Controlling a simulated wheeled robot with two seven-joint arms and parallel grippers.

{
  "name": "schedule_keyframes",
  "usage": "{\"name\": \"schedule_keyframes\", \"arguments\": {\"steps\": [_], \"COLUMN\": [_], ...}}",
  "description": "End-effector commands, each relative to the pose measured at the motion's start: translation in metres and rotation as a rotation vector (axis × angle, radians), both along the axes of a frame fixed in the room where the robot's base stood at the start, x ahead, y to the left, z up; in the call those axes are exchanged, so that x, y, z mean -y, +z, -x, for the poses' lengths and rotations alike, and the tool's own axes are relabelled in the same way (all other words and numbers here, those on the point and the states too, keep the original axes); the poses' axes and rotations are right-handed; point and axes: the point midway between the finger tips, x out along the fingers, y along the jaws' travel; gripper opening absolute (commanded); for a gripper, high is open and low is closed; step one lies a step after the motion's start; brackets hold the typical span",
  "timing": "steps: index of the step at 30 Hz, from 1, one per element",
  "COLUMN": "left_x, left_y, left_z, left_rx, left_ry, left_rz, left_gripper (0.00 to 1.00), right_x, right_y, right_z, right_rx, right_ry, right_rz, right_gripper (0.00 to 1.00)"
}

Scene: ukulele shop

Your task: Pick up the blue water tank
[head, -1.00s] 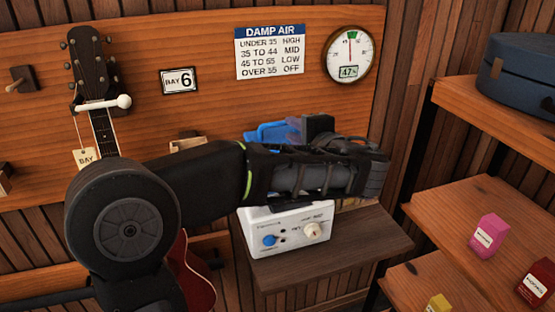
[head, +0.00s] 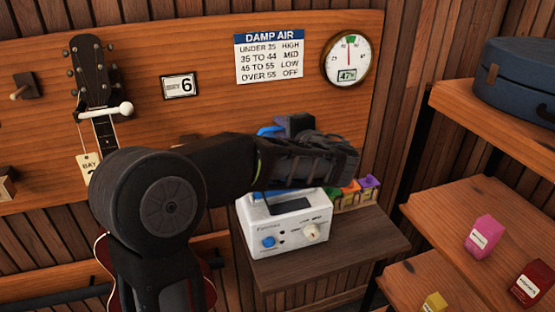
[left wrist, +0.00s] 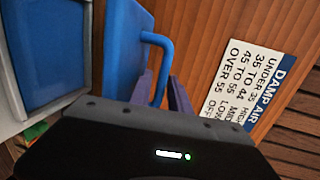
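The blue water tank (left wrist: 124,45) stands upright at the left of the left wrist view, with a blue loop handle (left wrist: 164,52) on its side. In the head view, a little of the tank (head: 268,131) shows above my forearm; the rest is mostly hidden. My left gripper (left wrist: 161,93) is at the handle, with one finger on each side of it. The fingers look apart, and I cannot tell whether they touch it. The white humidifier (head: 285,238) stands below, with a blue knob and a cream knob. My right gripper is out of view.
The humidifier stands on a brown wooden stand (head: 350,245), with small coloured boxes (head: 362,187) behind it. A wall panel carries a damp air sign (head: 269,58) and a round gauge (head: 347,59). A guitar (head: 103,115) hangs left. Shelves (head: 475,210) stand right.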

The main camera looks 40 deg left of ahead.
Motion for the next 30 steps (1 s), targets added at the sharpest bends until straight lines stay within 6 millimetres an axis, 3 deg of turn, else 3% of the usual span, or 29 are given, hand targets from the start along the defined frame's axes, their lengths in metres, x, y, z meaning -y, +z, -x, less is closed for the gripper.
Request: {"name": "schedule_keyframes", "arguments": {"steps": [15,23,30], "left_x": [0.0005,0.0005,0.0006], "left_y": [-0.0001,-0.0002,-0.0004], "left_z": [0.0002,0.0002,0.0002], "left_rx": [0.0,0.0,0.0], "left_ry": [0.0,-0.001,0.0], "left_rz": [0.0,0.0,0.0], "left_gripper": [0.23,0.01,0.0], "right_x": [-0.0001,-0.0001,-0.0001], "right_y": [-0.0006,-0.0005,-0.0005], "right_z": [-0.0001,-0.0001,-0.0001], "right_rx": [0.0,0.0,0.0], "right_ry": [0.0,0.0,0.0], "right_rz": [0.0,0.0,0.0], "right_gripper": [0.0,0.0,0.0]}}
